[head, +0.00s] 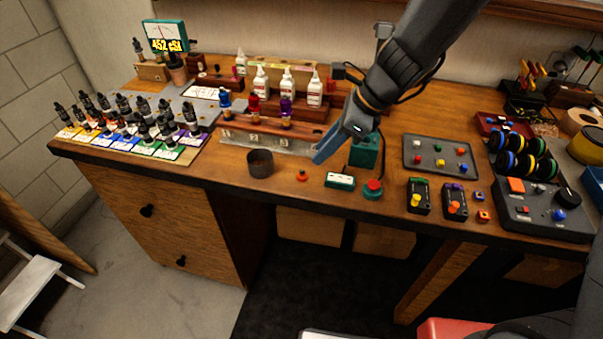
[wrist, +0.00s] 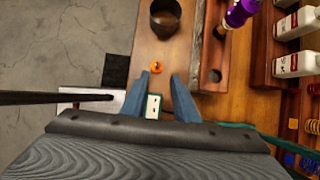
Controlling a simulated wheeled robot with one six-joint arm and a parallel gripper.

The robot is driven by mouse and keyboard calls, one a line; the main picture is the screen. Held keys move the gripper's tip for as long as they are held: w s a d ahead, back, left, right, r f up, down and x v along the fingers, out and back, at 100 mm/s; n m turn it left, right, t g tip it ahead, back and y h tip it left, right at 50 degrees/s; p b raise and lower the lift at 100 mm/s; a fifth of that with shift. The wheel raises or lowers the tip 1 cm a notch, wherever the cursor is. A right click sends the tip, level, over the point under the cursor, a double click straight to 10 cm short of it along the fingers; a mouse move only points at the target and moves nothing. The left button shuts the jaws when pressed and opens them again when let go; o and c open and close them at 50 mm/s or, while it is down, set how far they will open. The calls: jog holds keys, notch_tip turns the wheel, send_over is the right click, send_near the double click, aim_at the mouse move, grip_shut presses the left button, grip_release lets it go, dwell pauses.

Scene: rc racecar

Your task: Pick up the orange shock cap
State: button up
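The orange shock cap (head: 302,175) lies on the wooden bench near its front edge, between a dark round cup and a small green-and-white block. It also shows in the wrist view (wrist: 156,67), just beyond my fingertips and closer to the left finger. My gripper (head: 320,158) is above the bench, behind and to the right of the cap in the head view. In the wrist view my gripper (wrist: 164,76) has its two blue fingers apart with nothing held between them.
The dark cup (head: 260,164) stands left of the cap. The green-and-white block (head: 340,181) and a red-topped button (head: 373,187) are to the right. A wooden rack (head: 268,142) with bottles stands behind. Little bench space lies in front of the cap.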

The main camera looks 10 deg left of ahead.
aim_at(306, 176)
jog(key=shift+s+a+p+x, duration=0.1)
jog(key=shift+p+x, duration=0.1)
jog(key=shift+x, duration=1.05)
jog(key=shift+s+a+p+x, duration=0.1)
jog(key=shift+s+p+x, duration=0.1)
jog(key=shift+x, duration=1.05)
jog(key=shift+s+p+x, duration=0.1)
jog(key=shift+p+x, duration=0.1)
jog(key=shift+x, duration=1.05)
jog(key=shift+r, duration=0.1)
grip_shut()
